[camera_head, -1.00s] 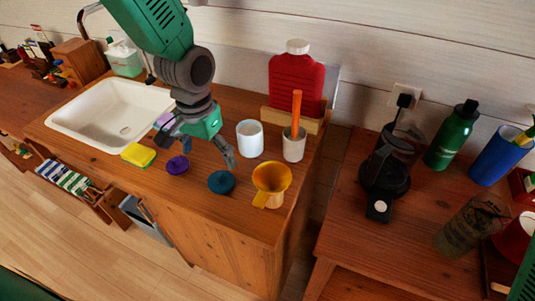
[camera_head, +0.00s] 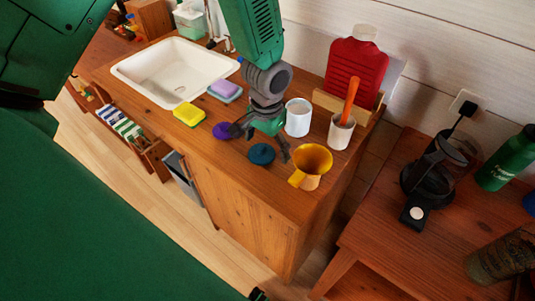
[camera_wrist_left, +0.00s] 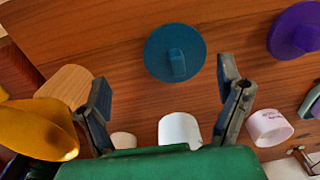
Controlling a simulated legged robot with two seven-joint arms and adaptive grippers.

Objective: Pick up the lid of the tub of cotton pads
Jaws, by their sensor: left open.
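A round teal lid (camera_head: 261,154) with a raised grip lies flat on the wooden counter. A purple lid (camera_head: 222,130) with a knob lies left of it. Which lid belongs to the cotton-pad tub I cannot tell. A white open tub (camera_head: 298,118) stands behind the teal lid. My left gripper (camera_head: 262,140) is open and empty, pointing down over the teal lid. In the left wrist view the teal lid (camera_wrist_left: 175,53) shows beyond and between the open fingertips (camera_wrist_left: 165,75), and the purple lid (camera_wrist_left: 297,30) is at upper right. A small pale container with print (camera_wrist_left: 268,127) shows lower right.
A yellow sponge (camera_head: 189,114), a lilac block (camera_head: 225,90) and a white sink (camera_head: 172,70) are left.

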